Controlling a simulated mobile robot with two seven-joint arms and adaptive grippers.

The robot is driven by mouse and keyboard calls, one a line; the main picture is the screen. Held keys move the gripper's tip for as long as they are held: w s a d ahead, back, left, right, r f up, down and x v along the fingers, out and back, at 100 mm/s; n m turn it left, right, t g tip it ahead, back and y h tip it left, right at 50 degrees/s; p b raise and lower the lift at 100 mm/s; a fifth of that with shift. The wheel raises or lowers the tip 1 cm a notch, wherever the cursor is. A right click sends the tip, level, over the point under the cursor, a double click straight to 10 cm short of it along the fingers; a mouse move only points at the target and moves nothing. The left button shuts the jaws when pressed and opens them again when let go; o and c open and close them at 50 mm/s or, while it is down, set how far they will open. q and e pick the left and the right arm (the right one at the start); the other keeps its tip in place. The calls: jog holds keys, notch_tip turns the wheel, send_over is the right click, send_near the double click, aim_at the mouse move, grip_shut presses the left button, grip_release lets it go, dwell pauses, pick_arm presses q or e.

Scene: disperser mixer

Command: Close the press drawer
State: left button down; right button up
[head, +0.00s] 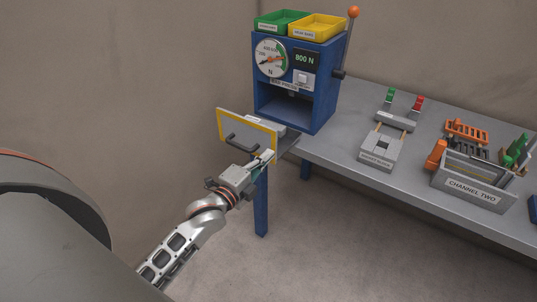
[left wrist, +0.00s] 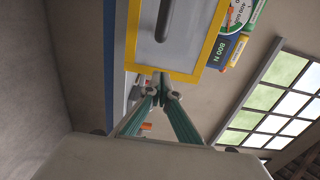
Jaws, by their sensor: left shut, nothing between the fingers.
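The blue press (head: 292,82) stands at the far left end of the grey table, with a dial and an 800 N display. Its drawer (head: 247,130) sticks out in front, with a yellow-edged front panel and a dark bar handle (head: 243,143). In the left wrist view the drawer front (left wrist: 178,35) and its handle (left wrist: 168,18) fill the top middle. My left gripper (head: 264,158) is at the lower right edge of the drawer front, fingers together and empty. In the left wrist view its fingertips (left wrist: 160,88) are close to the yellow edge; I cannot tell whether they touch. My right gripper is not in view.
Green (head: 281,21) and yellow (head: 317,26) trays sit on the press, beside an orange-knobbed lever (head: 347,45). A grey fixture (head: 381,150) and a CHANNEL TWO box (head: 473,185) stand on the table (head: 335,150). A blue table leg (head: 261,205) is behind my left gripper. The floor in front is clear.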

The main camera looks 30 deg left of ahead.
pick_arm(q)
jog(key=shift+w, duration=0.6)
jog(key=shift+w, duration=0.55)
jog(key=w, duration=0.7)
jog(key=w+d+b, duration=0.1)
jog(key=w, duration=0.3)
jog(key=shift+w, duration=0.15)
jog(key=w+b, duration=0.1)
jog(key=w, duration=0.2)
jog(key=w+b, duration=0.1)
jog(key=w, duration=0.2)
jog(key=w+b, duration=0.1)
jog(key=w, duration=0.2)
jog(key=shift+w+d+f, duration=0.1)
jog(key=shift+w+d, duration=0.2)
jog(key=shift+d, duration=0.1)
jog(key=shift+w, duration=0.25)
jog(key=shift+r, duration=0.3)
jog(key=shift+s, duration=0.1)
